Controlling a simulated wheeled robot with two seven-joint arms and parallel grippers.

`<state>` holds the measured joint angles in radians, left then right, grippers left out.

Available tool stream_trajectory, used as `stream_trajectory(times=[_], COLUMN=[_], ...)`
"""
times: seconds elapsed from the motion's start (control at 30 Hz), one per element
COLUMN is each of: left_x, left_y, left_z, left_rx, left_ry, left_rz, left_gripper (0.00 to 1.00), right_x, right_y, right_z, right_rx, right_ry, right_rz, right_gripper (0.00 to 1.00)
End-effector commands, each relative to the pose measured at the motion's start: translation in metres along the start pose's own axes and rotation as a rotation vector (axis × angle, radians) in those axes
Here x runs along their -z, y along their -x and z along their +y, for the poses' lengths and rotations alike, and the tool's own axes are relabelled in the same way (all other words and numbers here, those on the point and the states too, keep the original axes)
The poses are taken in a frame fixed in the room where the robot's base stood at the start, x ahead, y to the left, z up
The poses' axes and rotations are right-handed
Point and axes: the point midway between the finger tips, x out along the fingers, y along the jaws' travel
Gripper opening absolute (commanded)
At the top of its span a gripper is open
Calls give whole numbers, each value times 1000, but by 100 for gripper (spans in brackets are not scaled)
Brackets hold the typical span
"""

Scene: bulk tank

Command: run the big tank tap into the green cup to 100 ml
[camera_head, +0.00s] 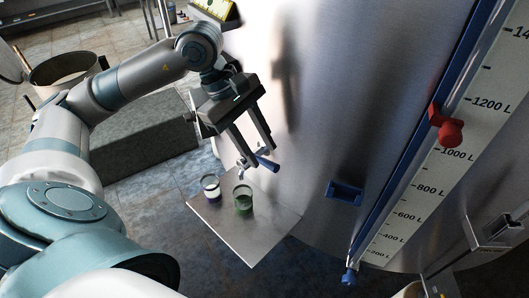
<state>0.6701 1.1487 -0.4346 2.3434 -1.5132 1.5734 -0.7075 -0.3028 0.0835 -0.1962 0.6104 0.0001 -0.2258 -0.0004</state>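The green cup (243,203) stands upright on a pale plate (252,242) in front of the big steel tank (330,80). Its upper part looks clear and its lower part green; the liquid level is too small to read. The tank tap with a blue lever (267,164) juts from the tank just above and behind the cup. My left gripper (258,155) points down with its two fingers apart, its tips close to the tap; I cannot tell whether they touch it. Nothing shows between the fingers. My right gripper is not in view.
A second cup with a dark purple base (210,189) stands left of the green cup. A scale in litres (430,185) with a red marker (446,127) runs up the tank beside a blue rail. A blue bracket (344,193) sits on the tank wall. Tiled floor lies around.

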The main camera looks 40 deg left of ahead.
Motion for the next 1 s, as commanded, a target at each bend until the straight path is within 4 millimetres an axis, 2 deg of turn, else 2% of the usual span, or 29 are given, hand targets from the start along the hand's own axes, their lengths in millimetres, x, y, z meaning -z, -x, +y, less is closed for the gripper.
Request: stream_trajectory(times=[0.1,0.3,0.67,0.8,1.0], left_x=[-1,-1,0,0,0], left_y=[-15,-31,-34,-34,-34], left_z=[0,0,0,0,0], left_rx=[3,0,-1,-1,0], left_ry=[0,0,0,0,-3], left_rz=[-1,-1,0,0,0], left_gripper=[36,36,36,2,0], right_x=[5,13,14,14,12], right_y=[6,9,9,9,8], right_z=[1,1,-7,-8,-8], right_rx=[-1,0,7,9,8], right_ry=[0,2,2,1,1], right_rz=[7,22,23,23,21], right_gripper=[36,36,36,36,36])
